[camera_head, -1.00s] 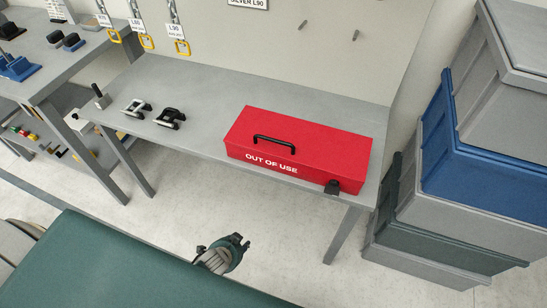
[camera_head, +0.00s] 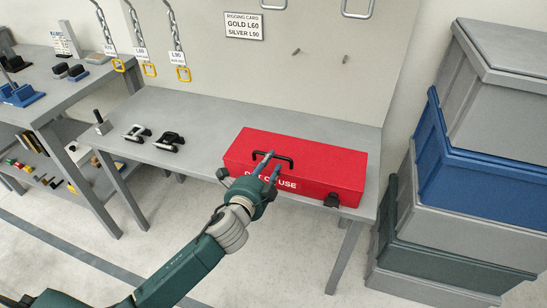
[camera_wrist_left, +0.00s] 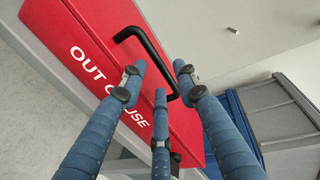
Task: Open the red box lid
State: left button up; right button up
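The red box (camera_head: 325,171), marked OUT OF USE, lies on the grey workbench with its lid down. A black handle (camera_head: 288,158) is on top, and a dark latch (camera_head: 331,200) is at the front right. My left gripper (camera_head: 268,165) is over the front of the box by the handle, hiding part of the lettering. In the left wrist view its blue fingers (camera_wrist_left: 158,80) are spread, with the black handle (camera_wrist_left: 150,48) just beyond the tips. I cannot tell whether they touch it. My right gripper is not in view.
Two shackles, one silver (camera_head: 134,133) and one black (camera_head: 169,141), sit left of the box on the workbench (camera_head: 215,112). Stacked crates (camera_head: 470,160) stand close on the right. Chains with tags (camera_head: 176,50) hang on the back panel.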

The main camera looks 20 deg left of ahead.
pick_arm(q)
jog(key=w, duration=0.2)
jog(key=w+f, duration=0.1)
jog(key=w, duration=0.1)
jog(key=shift+w+d, duration=0.1)
jog(key=shift+w, duration=0.25)
grip_shut()
